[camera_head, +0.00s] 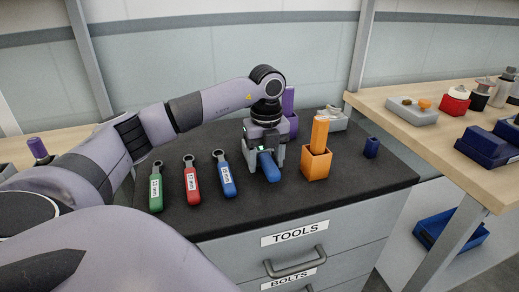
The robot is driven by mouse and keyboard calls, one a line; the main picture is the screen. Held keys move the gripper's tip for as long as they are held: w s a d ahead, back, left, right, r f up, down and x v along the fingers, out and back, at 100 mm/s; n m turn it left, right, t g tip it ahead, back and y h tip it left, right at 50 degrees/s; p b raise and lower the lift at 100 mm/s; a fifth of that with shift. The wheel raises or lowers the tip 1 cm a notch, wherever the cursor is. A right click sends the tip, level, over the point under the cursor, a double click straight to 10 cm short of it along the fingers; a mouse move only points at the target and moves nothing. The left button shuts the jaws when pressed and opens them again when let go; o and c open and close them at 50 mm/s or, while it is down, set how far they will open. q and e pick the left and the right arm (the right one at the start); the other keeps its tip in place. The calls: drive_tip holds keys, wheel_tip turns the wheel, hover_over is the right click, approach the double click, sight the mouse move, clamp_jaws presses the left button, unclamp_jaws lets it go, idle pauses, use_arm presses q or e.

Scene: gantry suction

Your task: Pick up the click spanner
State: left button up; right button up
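My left gripper (265,155) points down over the black worktop, its fingers around a blue handle (269,168). Whether the fingers touch and grip it cannot be told, and the handle's upper end is hidden by the gripper. Left of it lie three spanners with white labels: green (156,188), red (191,181) and blue (224,175). No readable label says which tool is the click spanner. My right gripper is not in view.
An orange holder (316,167) with an orange handle (320,133) stands close right of the gripper. A purple handle (288,104) stands behind. A small blue holder (371,148) looks empty. The worktop's front edge (300,214) is clear.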

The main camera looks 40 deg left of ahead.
use_arm(q)
drive_tip(key=c, duration=1)
clamp_jaws()
drive_tip(key=shift+r, duration=0.15)
